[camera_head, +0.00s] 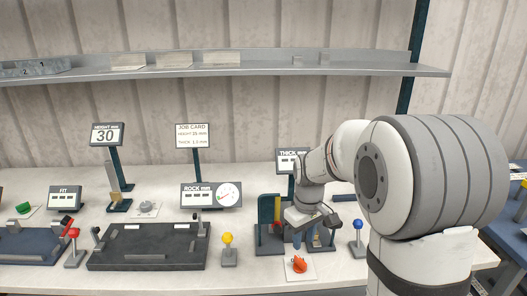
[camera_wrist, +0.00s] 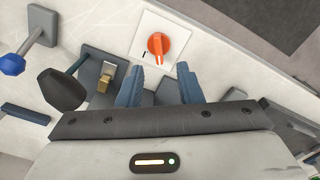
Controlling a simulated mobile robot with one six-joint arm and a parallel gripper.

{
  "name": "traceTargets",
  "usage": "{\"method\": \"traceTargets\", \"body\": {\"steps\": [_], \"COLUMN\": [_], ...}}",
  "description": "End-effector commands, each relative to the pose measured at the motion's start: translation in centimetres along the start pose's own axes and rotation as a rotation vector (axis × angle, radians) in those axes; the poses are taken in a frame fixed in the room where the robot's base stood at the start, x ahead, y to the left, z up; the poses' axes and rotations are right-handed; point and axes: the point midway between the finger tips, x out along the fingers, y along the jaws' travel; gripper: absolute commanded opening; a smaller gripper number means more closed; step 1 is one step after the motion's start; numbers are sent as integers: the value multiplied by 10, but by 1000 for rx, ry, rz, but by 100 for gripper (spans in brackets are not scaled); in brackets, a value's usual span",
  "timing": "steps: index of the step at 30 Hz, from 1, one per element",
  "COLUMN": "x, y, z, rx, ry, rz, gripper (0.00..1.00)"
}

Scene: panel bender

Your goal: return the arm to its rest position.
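My arm reaches in from the right in the head view, bent over the bench. My gripper (camera_head: 305,238) points down near the thickness station, just behind the orange knob. In the wrist view my gripper (camera_wrist: 160,82) shows two blue fingers spread apart with nothing between them. The orange knob (camera_wrist: 158,45) on its white plate lies beyond the fingertips; it also shows in the head view (camera_head: 299,264). The fingers look clear of the knob. The thickness display (camera_head: 289,155) is partly hidden by my arm.
A blue-knobbed lever (camera_head: 358,225) stands right of my gripper, a yellow-knobbed one (camera_head: 228,239) left. A black fixture plate (camera_head: 140,258) and a dial display (camera_head: 211,195) are further left. A metal shelf (camera_head: 250,66) runs above the bench (camera_head: 260,180).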

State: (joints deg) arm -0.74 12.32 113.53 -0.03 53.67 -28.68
Motion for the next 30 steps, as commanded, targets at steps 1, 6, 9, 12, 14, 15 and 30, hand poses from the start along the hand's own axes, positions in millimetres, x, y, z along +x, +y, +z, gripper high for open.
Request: {"method": "traceTargets", "body": {"steps": [1,6,9,12,14,15,30], "x": [-9,-41,-55,-65,-68,-69,-66], "y": [-4,-25,-40,-56,-64,-70,-94], "z": [8,51,81,110,127,137,182], "rx": [20,140,222,303,349,379,516], "ry": [14,70,108,148,171,185,250], "rz": [7,33,46,56,61,63,67], "gripper": [33,33,33,33,33,33,33]}}
